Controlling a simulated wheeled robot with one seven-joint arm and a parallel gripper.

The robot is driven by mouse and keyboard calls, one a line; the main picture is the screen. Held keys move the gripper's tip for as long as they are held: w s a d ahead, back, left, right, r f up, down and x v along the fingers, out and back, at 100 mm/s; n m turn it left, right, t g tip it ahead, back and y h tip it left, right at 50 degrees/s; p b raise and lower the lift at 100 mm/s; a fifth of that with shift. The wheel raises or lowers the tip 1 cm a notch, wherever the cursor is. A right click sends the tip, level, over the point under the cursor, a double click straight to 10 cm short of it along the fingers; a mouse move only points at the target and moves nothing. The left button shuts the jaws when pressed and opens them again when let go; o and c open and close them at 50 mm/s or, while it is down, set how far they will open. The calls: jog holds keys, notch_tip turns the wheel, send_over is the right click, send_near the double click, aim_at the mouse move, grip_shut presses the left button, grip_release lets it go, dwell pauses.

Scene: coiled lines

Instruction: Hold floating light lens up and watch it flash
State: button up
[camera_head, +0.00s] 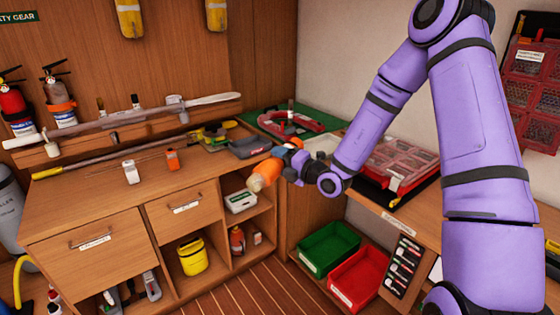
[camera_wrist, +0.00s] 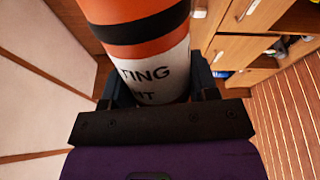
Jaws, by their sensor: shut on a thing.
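The floating light (camera_head: 266,174) is a cylinder in orange and white. In the head view it is tilted, with its paler rounded end pointing down and left. My gripper (camera_head: 284,155) is shut on it and holds it in the air in front of the cabinet's right corner. In the wrist view the floating light (camera_wrist: 147,65) sits between my fingers (camera_wrist: 155,92). It shows an orange part, a black band and a white part with the letters "TING". Its far end is cut off by the top edge there, and I cannot see any flash.
The wooden cabinet (camera_head: 110,255) has open shelves and a cluttered top with a long pole (camera_head: 130,116). A green bin (camera_head: 328,247) and a red bin (camera_head: 360,278) stand low at right. A red organizer case (camera_head: 396,165) lies on the right bench. Plank floor is clear below.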

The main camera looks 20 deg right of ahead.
jog(key=m, duration=0.4)
jog(key=shift+m, duration=0.4)
jog(key=m, duration=0.4)
jog(key=shift+m, duration=0.4)
jog(key=m, duration=1)
dwell(0.8)
